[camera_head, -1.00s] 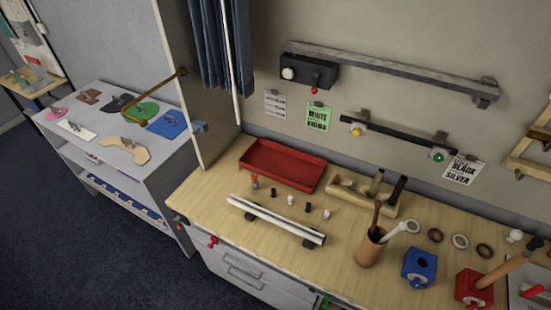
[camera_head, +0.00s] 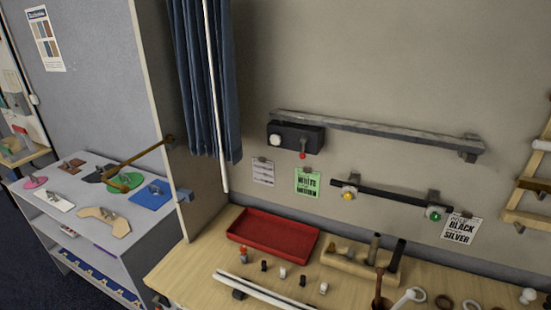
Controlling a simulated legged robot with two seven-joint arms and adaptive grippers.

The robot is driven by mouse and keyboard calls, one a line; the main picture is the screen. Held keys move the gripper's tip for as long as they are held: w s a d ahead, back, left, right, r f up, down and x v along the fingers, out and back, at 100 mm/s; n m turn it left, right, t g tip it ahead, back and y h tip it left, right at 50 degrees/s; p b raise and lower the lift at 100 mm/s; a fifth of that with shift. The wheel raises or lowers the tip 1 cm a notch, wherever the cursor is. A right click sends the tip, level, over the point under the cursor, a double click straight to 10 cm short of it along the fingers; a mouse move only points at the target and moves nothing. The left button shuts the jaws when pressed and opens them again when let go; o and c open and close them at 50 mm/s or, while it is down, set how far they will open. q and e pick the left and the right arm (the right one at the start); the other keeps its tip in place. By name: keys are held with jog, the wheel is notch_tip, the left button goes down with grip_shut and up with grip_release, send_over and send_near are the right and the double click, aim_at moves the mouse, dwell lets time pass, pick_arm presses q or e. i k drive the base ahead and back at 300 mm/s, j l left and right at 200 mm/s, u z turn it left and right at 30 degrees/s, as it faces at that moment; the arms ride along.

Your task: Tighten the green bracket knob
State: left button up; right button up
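The green bracket knob (camera_head: 434,215) is a small round green knob on the right bracket of a dark wall bar (camera_head: 392,202). A yellow knob (camera_head: 348,194) sits on the left bracket of the same bar. Neither gripper shows in the head view, and nothing covers the green knob. Whether the knob is loose or tight cannot be told.
The workbench below holds a red tray (camera_head: 273,236), several small pegs and a wooden tool block (camera_head: 350,265). A grey rail (camera_head: 380,130) with a black box (camera_head: 296,137) is above the bar. A printed black and silver sign (camera_head: 461,229) hangs right of the knob.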

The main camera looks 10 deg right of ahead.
aim_at(435, 216)
jog(key=z, duration=1.45)
jog(key=k+l, duration=0.05)
